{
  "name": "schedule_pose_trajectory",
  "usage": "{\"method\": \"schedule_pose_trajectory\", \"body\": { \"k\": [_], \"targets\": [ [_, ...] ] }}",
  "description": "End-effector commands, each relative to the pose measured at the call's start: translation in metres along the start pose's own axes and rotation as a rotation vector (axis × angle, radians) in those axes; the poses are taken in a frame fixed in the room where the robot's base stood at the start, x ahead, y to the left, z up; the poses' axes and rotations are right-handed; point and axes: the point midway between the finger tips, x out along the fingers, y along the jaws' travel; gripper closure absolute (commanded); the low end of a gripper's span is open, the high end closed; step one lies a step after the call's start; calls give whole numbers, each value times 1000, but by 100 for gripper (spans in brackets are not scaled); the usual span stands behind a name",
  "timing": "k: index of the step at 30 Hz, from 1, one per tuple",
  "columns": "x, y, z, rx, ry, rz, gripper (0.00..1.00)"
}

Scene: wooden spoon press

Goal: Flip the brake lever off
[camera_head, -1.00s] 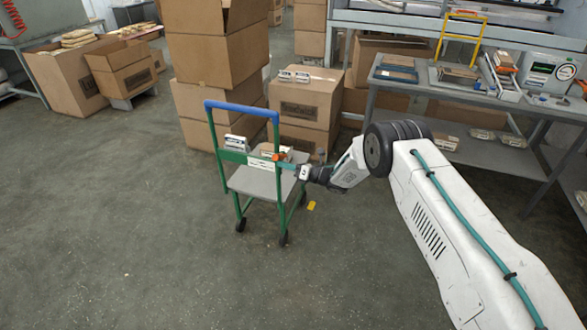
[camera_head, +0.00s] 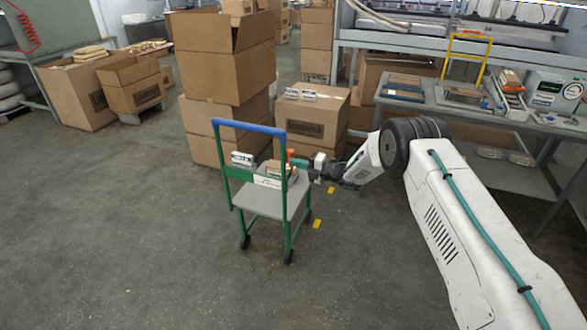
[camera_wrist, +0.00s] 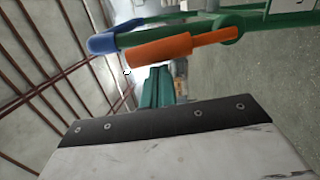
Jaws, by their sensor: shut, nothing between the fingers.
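The brake lever has an orange handle (camera_head: 290,154) by the right post of a green push cart (camera_head: 288,236) with a blue handlebar (camera_head: 248,126). In the wrist view the orange lever (camera_wrist: 160,51) lies across the upper middle, its narrow end at a green rail (camera_wrist: 262,24). My gripper (camera_head: 301,163) is beside the right post, close to the lever. In the wrist view my teal fingers (camera_wrist: 158,84) are together and empty, just below the orange handle. I cannot tell whether they touch it.
The cart carries small boxes (camera_head: 243,159) above its grey deck (camera_head: 262,205). Stacked cartons (camera_head: 228,60) stand behind it. A workbench (camera_head: 455,108) with trays and devices is at right. Yellow marks (camera_head: 317,224) lie on the floor. Open floor (camera_head: 130,240) spreads left and in front.

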Motion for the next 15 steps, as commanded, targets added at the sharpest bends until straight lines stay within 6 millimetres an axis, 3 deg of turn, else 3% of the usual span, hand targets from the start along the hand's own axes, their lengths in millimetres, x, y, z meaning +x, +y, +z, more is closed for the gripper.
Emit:
{"method": "schedule_pose_trajectory", "body": {
  "k": [15],
  "targets": [
    [-16, 2, 20, 7, -17, -2, 100]
  ]
}}
